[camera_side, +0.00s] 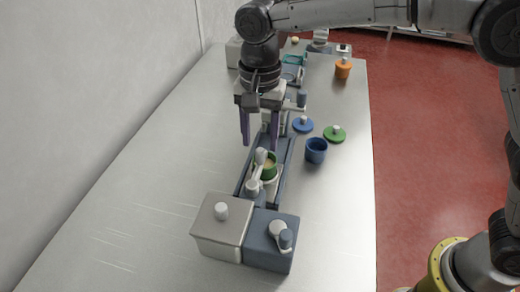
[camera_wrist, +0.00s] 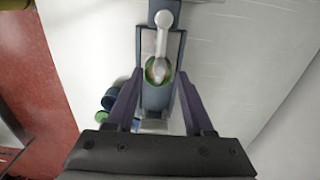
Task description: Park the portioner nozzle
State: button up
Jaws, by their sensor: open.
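The portioner nozzle looks like the pale swing arm (camera_side: 257,175) on a post at the near end of a dark grey track. Its tip reaches over a green cup (camera_side: 270,170) with pale yellow contents. In the wrist view the nozzle (camera_wrist: 161,42) runs down from its round pivot to the green cup (camera_wrist: 149,70). My gripper (camera_side: 260,143) is open and empty above the track, its purple fingers pointing down. In the wrist view my gripper (camera_wrist: 161,73) has its fingertips on either side of the nozzle tip's line of sight. I cannot tell its exact height above the nozzle.
A silver box (camera_side: 218,241) and a blue-grey box (camera_side: 268,256) with knobs stand at the near end. A blue cup (camera_side: 316,152), blue lid (camera_side: 302,126) and green lid (camera_side: 335,135) lie right of the track. An orange container (camera_side: 342,70) stands farther back. The left tabletop is clear beside the wall.

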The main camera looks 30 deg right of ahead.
aim_at(260, 150)
jog(key=shift+f, duration=1.9)
jog(key=shift+f, duration=0.1)
jog(key=c, duration=0.6)
